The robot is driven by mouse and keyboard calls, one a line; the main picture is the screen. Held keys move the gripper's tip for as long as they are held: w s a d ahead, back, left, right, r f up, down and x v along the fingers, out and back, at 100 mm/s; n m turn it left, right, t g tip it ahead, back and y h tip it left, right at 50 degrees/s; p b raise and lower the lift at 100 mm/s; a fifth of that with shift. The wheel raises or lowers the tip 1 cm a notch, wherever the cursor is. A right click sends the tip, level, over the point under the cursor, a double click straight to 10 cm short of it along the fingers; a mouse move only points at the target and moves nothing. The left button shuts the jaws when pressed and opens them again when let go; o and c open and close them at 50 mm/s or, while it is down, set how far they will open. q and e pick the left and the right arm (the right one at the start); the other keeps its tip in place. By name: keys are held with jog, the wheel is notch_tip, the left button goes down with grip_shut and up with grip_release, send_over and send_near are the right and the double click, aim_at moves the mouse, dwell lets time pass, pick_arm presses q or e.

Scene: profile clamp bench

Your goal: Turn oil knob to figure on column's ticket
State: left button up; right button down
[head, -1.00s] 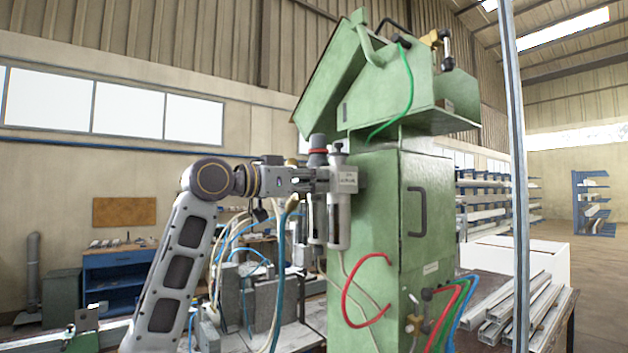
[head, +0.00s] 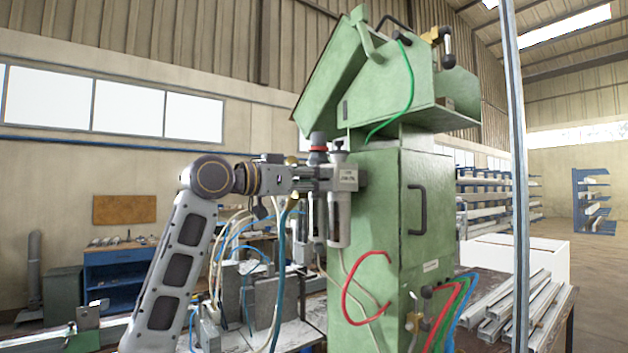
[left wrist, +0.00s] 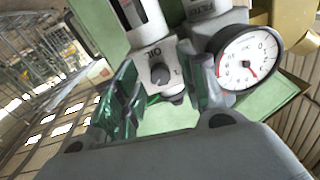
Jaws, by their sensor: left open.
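The oil knob (left wrist: 160,75) is a small dark round knob on a pale housing marked OIL in the left wrist view. A short mark stands beside it; the knob's exact setting is too small to read. My left gripper (left wrist: 163,88) is open, with its greenish fingers on either side of the knob; I cannot tell whether they touch it. In the head view, my left gripper (head: 312,178) is at the air unit on the green column (head: 375,215) and hides the knob. A small pale label (head: 431,266) is on the column, its text unreadable. My right gripper is not in view.
A round pressure gauge (left wrist: 249,58) sits close right of the knob beside the filter. A metal post (head: 518,180) stands at right.

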pick_arm(q)
jog(key=v, duration=1.2)
dwell(0.7)
